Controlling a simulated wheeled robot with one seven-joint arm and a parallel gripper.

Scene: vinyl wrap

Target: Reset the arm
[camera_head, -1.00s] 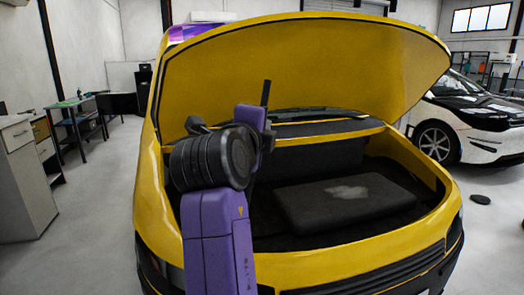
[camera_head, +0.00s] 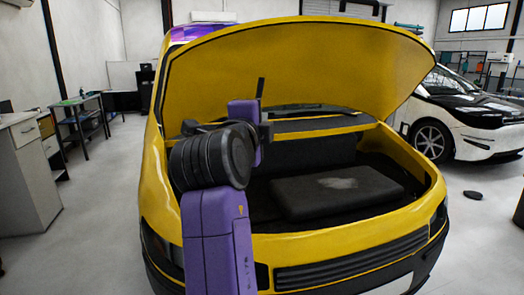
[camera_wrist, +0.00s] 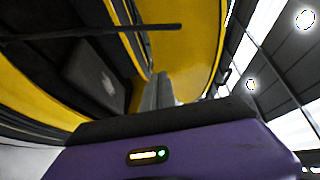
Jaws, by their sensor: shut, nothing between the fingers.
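My purple and dark grey arm rises in front of the yellow car (camera_head: 350,248) in the head view. My gripper (camera_head: 261,88) is at the arm's far end, with its thin dark fingers pointing up in front of the raised hood (camera_head: 350,70). The arm's bent joint hides part of the car's left front.
The open front compartment holds a dark box (camera_head: 335,190). A white and black car (camera_head: 465,120) stands at the right. A cabinet (camera_head: 28,180) and a desk (camera_head: 80,105) stand at the left. Open floor lies between the cabinet and yellow car.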

